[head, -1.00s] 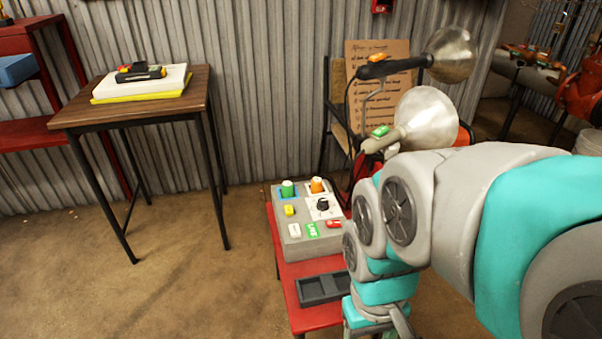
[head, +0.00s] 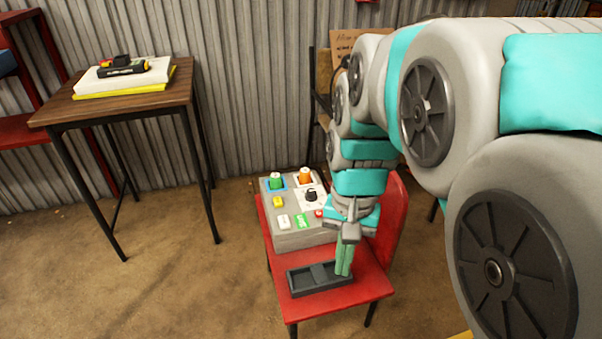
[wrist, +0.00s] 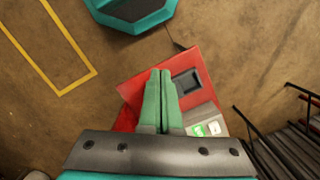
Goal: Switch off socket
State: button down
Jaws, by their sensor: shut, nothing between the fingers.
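A grey control box (head: 295,242) sits on a red chair. On its top are a green knob-like part (head: 276,182) and an orange one (head: 305,176), each on a blue-edged plate. A black dial (head: 311,195), a yellow button (head: 278,202), a white switch (head: 284,221), a green switch (head: 303,221) and a partly covered red part (head: 319,213) also show. I cannot tell which control is the socket's. My gripper (head: 343,273) points down, shut and empty, in front of the box and over the dark tray. The wrist view shows its green fingers (wrist: 160,72) together and only the box's near corner (wrist: 205,113).
The dark two-part tray (head: 298,281) lies on the red chair (head: 345,292) before the box. The chair's backrest (head: 392,225) rises beside my arm. A wooden table (head: 62,112) with a white and yellow stack stands at left. Floor between is clear.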

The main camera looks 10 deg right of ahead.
jog(key=w+d+r+m, duration=0.1)
jog(key=w+d+m, duration=0.15)
jog(key=w, duration=0.35)
jog(key=w+d+r+m, duration=0.1)
jog(key=w+r+m, duration=0.15)
jog(key=w, duration=0.45)
jog(key=m+t+y, duration=0.1)
jog(key=m, duration=0.5)
send_over(319, 213)
jog(key=d, duration=0.3)
jog(key=shift+d+f, duration=0.2)
jog(key=shift+f, duration=0.05)
jog(key=a+f, duration=0.1)
jog(key=f, duration=0.8)
jog(key=a+f, duration=0.1)
jog(key=f, duration=0.3)
jog(key=shift+a+f, duration=0.35)
jog(key=shift+f, duration=0.05)
